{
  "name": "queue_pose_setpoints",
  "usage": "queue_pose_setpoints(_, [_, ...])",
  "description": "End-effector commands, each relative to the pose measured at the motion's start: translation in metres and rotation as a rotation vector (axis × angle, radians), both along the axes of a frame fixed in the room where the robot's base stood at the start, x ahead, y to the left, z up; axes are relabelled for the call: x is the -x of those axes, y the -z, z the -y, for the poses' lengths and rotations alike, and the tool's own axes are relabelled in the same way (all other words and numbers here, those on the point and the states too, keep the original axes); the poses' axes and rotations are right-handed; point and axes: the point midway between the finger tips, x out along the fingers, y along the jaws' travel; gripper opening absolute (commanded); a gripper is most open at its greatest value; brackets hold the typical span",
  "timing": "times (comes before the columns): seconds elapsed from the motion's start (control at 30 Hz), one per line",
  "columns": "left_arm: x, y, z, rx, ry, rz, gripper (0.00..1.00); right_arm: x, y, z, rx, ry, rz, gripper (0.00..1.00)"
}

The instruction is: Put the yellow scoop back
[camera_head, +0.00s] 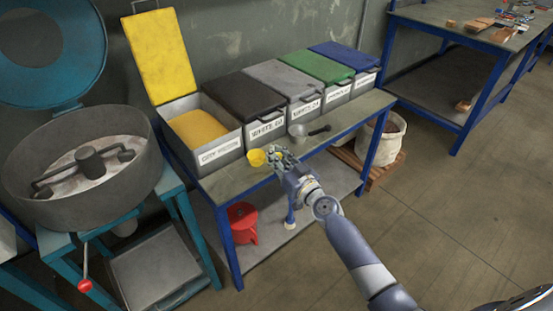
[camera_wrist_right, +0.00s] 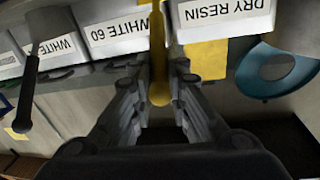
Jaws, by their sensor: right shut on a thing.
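The yellow scoop (camera_head: 257,157) is held at the front edge of the bench, with its bowl showing to the left of my right gripper (camera_head: 281,160). In the right wrist view, the scoop's long yellow handle (camera_wrist_right: 157,50) runs between the two fingers of my right gripper (camera_wrist_right: 160,85), which is shut on it. The open bin labelled DRY RESIN (camera_head: 222,149) holds yellow powder and has its yellow lid (camera_head: 160,52) raised. The scoop is in front of this bin, apart from the powder. My left gripper is not in view.
Closed bins with black (camera_head: 243,95), grey (camera_head: 284,79), green (camera_head: 317,66) and blue (camera_head: 345,55) lids line the bench. A grey scoop with a black handle (camera_head: 320,130) lies on the bench top (camera_head: 350,119). A round mixer (camera_head: 80,200) stands left; a red container (camera_head: 242,223) is below.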

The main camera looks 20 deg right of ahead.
Motion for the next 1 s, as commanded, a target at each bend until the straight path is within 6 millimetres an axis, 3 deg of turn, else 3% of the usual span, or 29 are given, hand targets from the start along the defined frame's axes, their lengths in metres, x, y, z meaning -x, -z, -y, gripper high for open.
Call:
queue_pose_setpoints(0.27, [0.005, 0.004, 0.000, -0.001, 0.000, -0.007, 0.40, 0.000, 0.003, 0.000, 0.001, 0.000, 0.000, 0.00])
queue_pose_setpoints(0.3, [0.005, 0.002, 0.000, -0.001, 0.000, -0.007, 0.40, 0.000, 0.001, 0.000, 0.001, 0.000, 0.000, 0.22])
queue_pose_setpoints(0.4, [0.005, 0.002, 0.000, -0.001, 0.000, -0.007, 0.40, 0.000, 0.001, 0.000, 0.000, 0.000, -0.001, 0.38])
queue_pose_setpoints(0.8, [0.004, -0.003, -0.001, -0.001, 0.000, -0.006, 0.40, 0.000, -0.003, 0.000, -0.001, 0.000, 0.000, 0.38])
queue_pose_setpoints(1.0, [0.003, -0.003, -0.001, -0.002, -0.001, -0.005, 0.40, 0.029, 0.000, 0.006, 0.001, 0.000, -0.003, 0.38])
